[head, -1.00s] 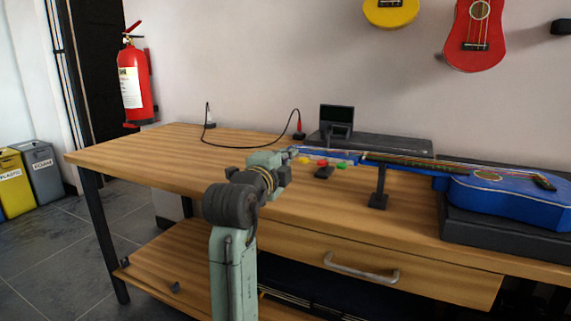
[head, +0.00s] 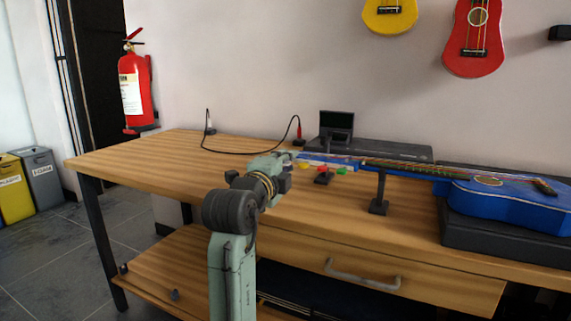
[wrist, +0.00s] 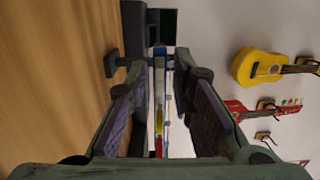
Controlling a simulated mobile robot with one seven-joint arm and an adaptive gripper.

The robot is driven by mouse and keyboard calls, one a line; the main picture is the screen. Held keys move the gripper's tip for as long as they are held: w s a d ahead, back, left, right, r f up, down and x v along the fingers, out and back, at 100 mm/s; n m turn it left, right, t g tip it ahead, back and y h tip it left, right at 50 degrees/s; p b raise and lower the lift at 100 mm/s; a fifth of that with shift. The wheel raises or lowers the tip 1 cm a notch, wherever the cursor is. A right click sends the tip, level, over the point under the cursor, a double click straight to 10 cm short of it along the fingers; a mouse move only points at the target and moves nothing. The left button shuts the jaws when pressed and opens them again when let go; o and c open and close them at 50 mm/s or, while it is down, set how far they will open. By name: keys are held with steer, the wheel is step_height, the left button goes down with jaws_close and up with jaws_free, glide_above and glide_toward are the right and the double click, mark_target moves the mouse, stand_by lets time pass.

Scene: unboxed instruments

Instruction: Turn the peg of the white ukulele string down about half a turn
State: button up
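The blue ukulele (head: 508,199) lies at the right of the bench, its neck running left over a black post. The headstock (head: 328,160) points toward my gripper. Yellow (head: 304,167), red (head: 322,169) and green (head: 341,170) pegs show below it. In the wrist view my gripper (wrist: 161,90) is open, its two padded fingers apart. A thin strip with blue, yellow (wrist: 159,122) and red (wrist: 158,147) parts shows in the gap between them. I cannot tell whether a finger touches it. The white string and its peg cannot be made out clearly.
A black neck-support post (head: 379,190) stands on the wooden bench (head: 150,155). A black box with a small screen (head: 336,124) sits behind, with a cable to its left. Yellow and red ukuleles (head: 472,40) hang on the wall. The bench's left side is clear.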

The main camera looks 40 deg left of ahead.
steer(key=shift+s, duration=0.1)
steer(key=v, duration=1.1)
steer(key=shift+s+d, duration=0.1)
steer(key=shift+s, duration=0.25)
